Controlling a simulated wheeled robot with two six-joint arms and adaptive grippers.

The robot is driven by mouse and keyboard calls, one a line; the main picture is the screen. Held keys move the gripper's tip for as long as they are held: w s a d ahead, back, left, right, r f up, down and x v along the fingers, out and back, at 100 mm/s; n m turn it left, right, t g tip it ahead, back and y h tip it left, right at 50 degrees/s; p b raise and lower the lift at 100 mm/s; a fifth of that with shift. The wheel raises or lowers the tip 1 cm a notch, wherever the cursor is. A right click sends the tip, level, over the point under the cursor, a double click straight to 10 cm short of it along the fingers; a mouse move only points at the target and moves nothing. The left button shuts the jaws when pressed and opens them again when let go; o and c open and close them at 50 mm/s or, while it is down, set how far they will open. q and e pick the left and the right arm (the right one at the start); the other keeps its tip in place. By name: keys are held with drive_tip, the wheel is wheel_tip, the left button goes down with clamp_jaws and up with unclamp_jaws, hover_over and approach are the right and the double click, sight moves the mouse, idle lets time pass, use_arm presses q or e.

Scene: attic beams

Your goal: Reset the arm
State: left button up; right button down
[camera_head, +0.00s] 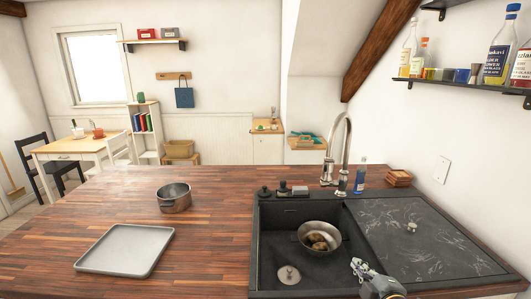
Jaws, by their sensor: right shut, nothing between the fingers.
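My right gripper (359,265) comes in from the bottom edge, right of centre. It is shut and empty, over the right front part of the black sink (253,240). A metal bowl (307,228) with brownish items (318,241) in it sits in the sink basin, beyond and to the left of the gripper. The gripper is apart from the bowl in the picture. My left gripper is not in view.
A grey tray (124,250) and a metal pot (174,197) stand on the wooden counter (215,235) at left. A tall faucet (344,150) and a blue bottle (360,181) stand behind the sink. A shelf with bottles (460,85) hangs at upper right.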

drive_tip(key=s+f+m+g+h, duration=0.2)
drive_tip(key=s+f+m+g, duration=1.05)
drive_tip(key=s+f, duration=0.9)
drive_tip(key=s+d+f+m, duration=0.1)
drive_tip(key=s+f, duration=0.1)
drive_tip(key=f, duration=0.9)
drive_tip(key=s+d+f+m, duration=0.1)
drive_tip(key=s+d+f, duration=0.1)
drive_tip(key=f, duration=1)
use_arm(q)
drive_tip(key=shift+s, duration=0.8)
use_arm(e)
drive_tip(key=s+f, duration=1.6)
drive_tip(key=s, duration=0.2)
drive_tip(key=shift+s+d+g, duration=0.35)
drive_tip(key=shift+g, duration=0.1)
